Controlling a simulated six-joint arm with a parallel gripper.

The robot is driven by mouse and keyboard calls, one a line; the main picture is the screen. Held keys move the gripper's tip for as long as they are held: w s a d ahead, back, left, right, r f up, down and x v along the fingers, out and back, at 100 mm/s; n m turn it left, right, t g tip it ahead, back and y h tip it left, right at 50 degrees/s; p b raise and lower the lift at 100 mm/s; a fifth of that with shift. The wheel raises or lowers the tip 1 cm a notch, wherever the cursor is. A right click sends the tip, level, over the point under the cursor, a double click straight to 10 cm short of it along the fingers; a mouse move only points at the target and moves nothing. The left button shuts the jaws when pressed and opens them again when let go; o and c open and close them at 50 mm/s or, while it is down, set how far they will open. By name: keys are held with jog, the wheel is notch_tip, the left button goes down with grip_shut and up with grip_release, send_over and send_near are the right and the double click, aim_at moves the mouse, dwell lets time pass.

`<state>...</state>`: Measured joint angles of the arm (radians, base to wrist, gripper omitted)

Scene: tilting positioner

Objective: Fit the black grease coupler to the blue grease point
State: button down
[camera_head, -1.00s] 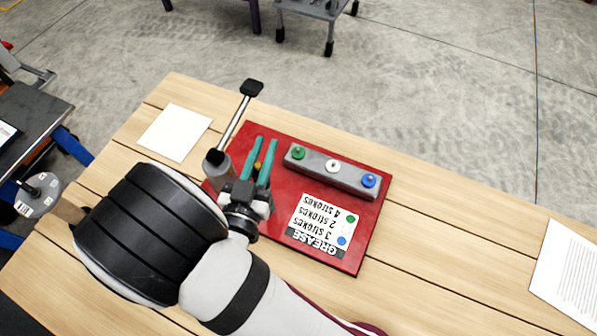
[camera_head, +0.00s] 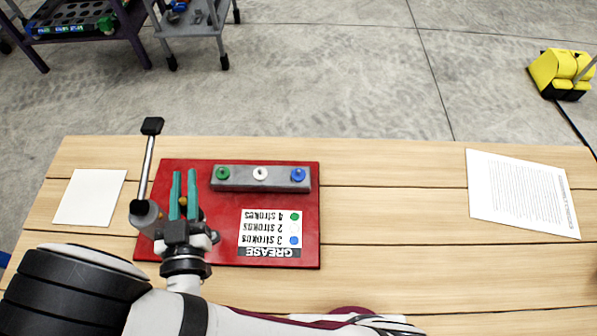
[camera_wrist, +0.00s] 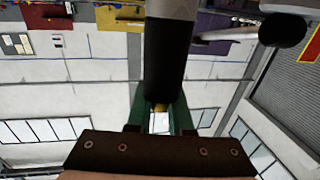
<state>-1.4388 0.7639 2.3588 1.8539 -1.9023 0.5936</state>
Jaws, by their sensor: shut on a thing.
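The blue grease point (camera_head: 298,175) is at the right end of a grey block on the red board. My gripper (camera_head: 184,178), with two teal fingers, is over the board's left part, left of the block and well apart from the blue point. It is shut on the black grease coupler, whose black and grey body (camera_wrist: 166,70) fills the middle of the wrist view. A small brass-coloured part (camera_head: 183,201) shows between the fingers. A lever with a black knob (camera_head: 152,126) stands beside them; how it joins the coupler is unclear. The exact grip is partly hidden.
Green (camera_head: 222,174) and white (camera_head: 260,174) points share the grey block (camera_head: 241,184). The red board (camera_head: 222,222) carries a grease label (camera_head: 270,232). Paper sheets lie left (camera_head: 90,197) and right (camera_head: 522,193). The wooden table (camera_head: 400,200) is clear between board and right sheet.

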jog(key=shift+w, duration=0.1)
jog(key=w+d+m+h, duration=0.35)
jog(key=w+d, duration=0.35)
jog(key=d, duration=0.3)
jog(key=w+d+m+h, duration=0.2)
jog(key=w+d+h, duration=0.4)
jog(key=d, duration=0.5)
jog(key=shift+y, duration=0.45)
jog(key=shift+w+a+f, duration=0.1)
jog(key=shift+w+f, duration=0.1)
jog(key=shift+f, duration=0.55)
jog(key=shift+w+a+f, duration=0.1)
jog(key=shift+w+f, duration=0.15)
jog(key=shift+f, duration=0.45)
jog(key=shift+w+a+f, duration=0.1)
jog(key=shift+w+f, duration=0.1)
jog(key=shift+f, duration=0.55)
